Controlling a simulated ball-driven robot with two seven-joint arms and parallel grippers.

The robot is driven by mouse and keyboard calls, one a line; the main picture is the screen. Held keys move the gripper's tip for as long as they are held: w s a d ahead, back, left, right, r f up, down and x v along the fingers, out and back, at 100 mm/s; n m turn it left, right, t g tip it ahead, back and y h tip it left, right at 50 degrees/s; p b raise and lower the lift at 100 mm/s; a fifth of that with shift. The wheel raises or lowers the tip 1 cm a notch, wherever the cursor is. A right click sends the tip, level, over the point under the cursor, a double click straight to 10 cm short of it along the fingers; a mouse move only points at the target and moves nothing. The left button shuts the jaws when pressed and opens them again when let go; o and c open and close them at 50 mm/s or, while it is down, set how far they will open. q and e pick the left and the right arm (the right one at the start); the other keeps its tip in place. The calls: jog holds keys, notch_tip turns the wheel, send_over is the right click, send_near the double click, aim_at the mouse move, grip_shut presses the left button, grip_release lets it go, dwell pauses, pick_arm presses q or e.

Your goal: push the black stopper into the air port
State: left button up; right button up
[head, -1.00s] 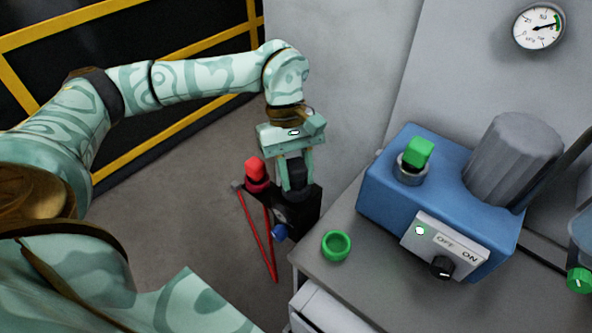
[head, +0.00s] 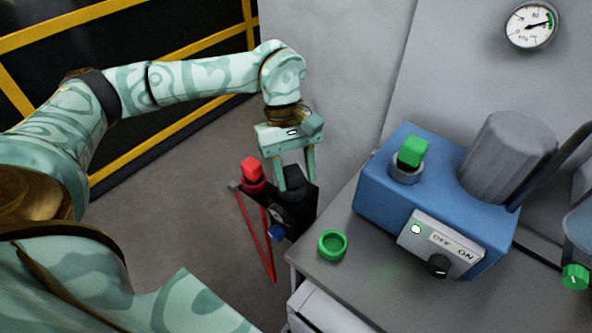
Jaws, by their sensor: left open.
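A black block (head: 296,219) stands at the left end of the bench, with a red plug in a red ring (head: 252,175) and a blue knob (head: 276,233) on it. The black stopper (head: 294,181) appears as a dark upright piece on top of this block, between my fingers. Black on black, I cannot tell how deep it sits, and the air port itself is hidden. My left gripper (head: 295,177) points down over the block, open, its fingers on either side of the stopper with visible gaps. My right gripper is not in view.
On the bench (head: 350,285) stand a green ring (head: 332,246) and a blue machine (head: 385,200) with a green plug (head: 413,151), a grey cylinder and an OFF/ON switch panel. A gauge (head: 530,25) hangs on the wall. The bench front is clear.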

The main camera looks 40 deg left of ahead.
pick_arm(q)
jog(key=shift+s+a+f, duration=0.1)
jog(key=shift+s+f, duration=0.25)
jog(key=shift+f, duration=0.1)
jog(key=p+v, duration=0.3)
jog(key=v, duration=1.4)
jog(key=shift+w, duration=0.25)
